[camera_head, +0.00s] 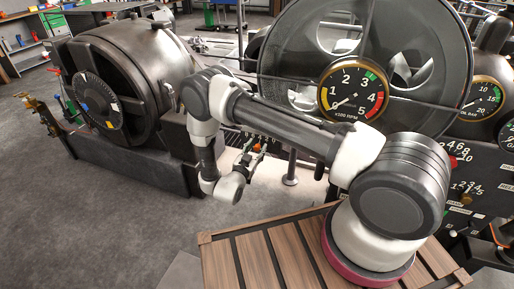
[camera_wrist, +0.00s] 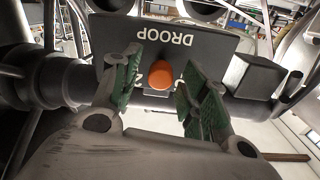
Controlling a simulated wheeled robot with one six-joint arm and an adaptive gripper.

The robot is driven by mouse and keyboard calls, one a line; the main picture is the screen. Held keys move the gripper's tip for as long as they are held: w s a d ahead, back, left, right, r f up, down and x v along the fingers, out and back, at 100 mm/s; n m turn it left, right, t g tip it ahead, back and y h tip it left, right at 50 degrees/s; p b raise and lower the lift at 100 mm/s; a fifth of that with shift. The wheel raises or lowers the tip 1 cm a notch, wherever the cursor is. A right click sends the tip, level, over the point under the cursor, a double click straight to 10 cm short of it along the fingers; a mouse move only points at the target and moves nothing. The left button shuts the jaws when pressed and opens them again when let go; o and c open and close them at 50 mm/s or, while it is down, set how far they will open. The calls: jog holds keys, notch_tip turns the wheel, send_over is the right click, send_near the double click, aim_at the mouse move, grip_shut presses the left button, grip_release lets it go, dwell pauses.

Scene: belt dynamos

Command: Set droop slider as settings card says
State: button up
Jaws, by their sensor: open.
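In the wrist view, a dark panel (camera_wrist: 215,47) carries the word DROOP, upside down. An orange knob (camera_wrist: 161,74) sits just under that word. My gripper (camera_wrist: 158,90) is open, with one green-padded finger on each side of the knob in the picture. Gaps show between the knob and both fingers. I cannot tell how deep the knob lies between them. A few marks beside the knob are partly hidden by the fingers. In the head view my gripper (camera_head: 254,152) is small, beyond my arm, and the knob cannot be made out. I cannot make out a settings card.
A large dark flywheel (camera_head: 425,60) with an RPM gauge (camera_head: 353,89) stands behind my arm. A black dynamo drum (camera_head: 150,60) stands at left. A panel with numbered dials (camera_head: 472,165) is at right. The grey floor (camera_head: 90,220) at front left is clear.

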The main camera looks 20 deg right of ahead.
jog(key=shift+w+d, duration=0.25)
jog(key=shift+w, duration=0.1)
grip_shut()
jog(key=shift+s+d, duration=0.45)
jog(key=shift+d, duration=0.2)
jog(key=shift+s+d, duration=0.45)
jog(key=shift+d, duration=0.2)
grip_release()
jog(key=shift+a, duration=0.1)
jog(key=v, duration=1.2)
jog(key=shift+s, duration=0.1)
